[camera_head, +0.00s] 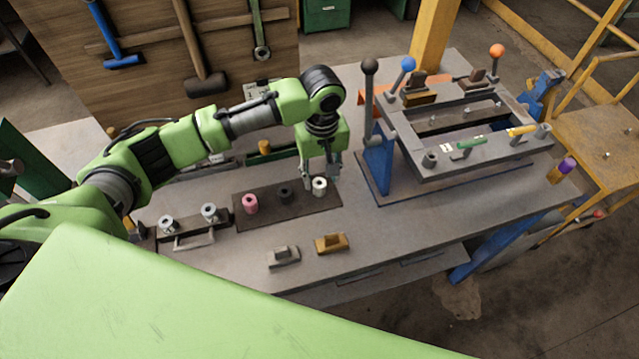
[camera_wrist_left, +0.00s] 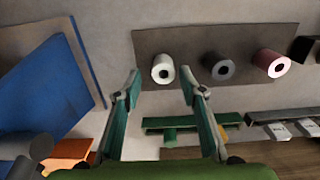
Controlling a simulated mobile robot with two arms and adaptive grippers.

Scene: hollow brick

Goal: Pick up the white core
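The white core (camera_head: 319,187) stands upright at the right end of a dark mat (camera_head: 262,221), in line with a black core (camera_head: 285,195) and a pink core (camera_head: 250,204). My left gripper (camera_head: 321,180) points down right at the white core in the head view. In the left wrist view the white core (camera_wrist_left: 163,69) shows between and just beyond the fingertips of my open left gripper (camera_wrist_left: 160,84). I see no clear contact between the fingers and the core. My right gripper is not in view.
A frame fixture (camera_head: 465,150) with levers stands on the table to the right. A holder with two metal cylinders (camera_head: 188,218) is at the left. A grey block (camera_head: 284,257) and a brown block (camera_head: 331,243) lie near the front edge. The table's right front is clear.

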